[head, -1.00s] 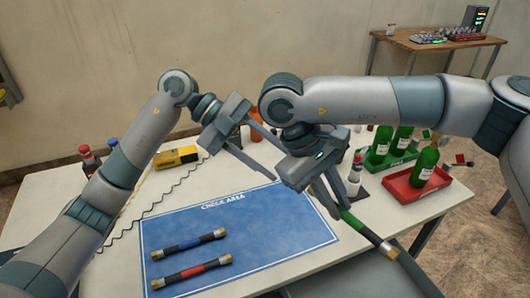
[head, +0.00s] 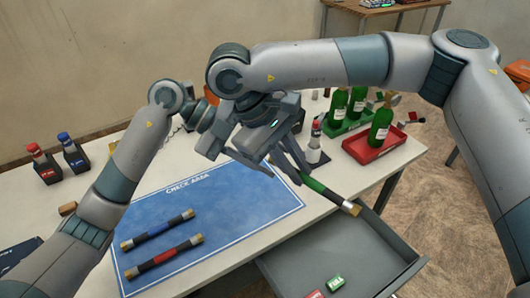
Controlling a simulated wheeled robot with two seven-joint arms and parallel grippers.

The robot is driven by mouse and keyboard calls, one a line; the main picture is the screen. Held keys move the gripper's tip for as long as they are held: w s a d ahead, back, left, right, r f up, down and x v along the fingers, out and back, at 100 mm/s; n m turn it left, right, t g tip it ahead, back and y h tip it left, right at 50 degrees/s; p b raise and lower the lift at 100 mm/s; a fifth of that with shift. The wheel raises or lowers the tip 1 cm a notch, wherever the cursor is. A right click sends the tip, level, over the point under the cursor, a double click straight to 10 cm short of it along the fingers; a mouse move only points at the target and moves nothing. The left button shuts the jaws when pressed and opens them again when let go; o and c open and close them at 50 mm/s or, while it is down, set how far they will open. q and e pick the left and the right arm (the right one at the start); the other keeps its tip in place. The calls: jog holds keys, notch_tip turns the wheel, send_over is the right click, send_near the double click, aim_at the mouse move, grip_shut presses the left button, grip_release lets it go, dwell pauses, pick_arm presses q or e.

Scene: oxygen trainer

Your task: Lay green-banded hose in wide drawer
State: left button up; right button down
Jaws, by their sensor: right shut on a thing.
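The green-banded hose (head: 314,184) is dark with a green band and a brass end. My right gripper (head: 298,176) is shut on it near the green band and holds it tilted over the table's front edge, its brass end over the drawer. The wide drawer (head: 375,250) stands open at the bottom of the head view. My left gripper (head: 232,152) is partly hidden behind the right one, above the blue mat, so its opening cannot be judged.
A blue-banded hose (head: 158,229) and a red-banded hose (head: 164,257) lie on the blue check-area mat (head: 240,219). A green block (head: 335,284) and a red block (head: 315,295) lie in the drawer. A red tray (head: 367,154) with a green bottle stands at the table's right.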

pick_arm(q)
grip_shut()
pick_arm(e)
jog(key=c, duration=1.6)
grip_release()
jog(key=shift+c, duration=0.2)
jog(key=shift+r, duration=0.1)
jog(key=v, duration=1.2)
jog(key=shift+f, duration=0.25)
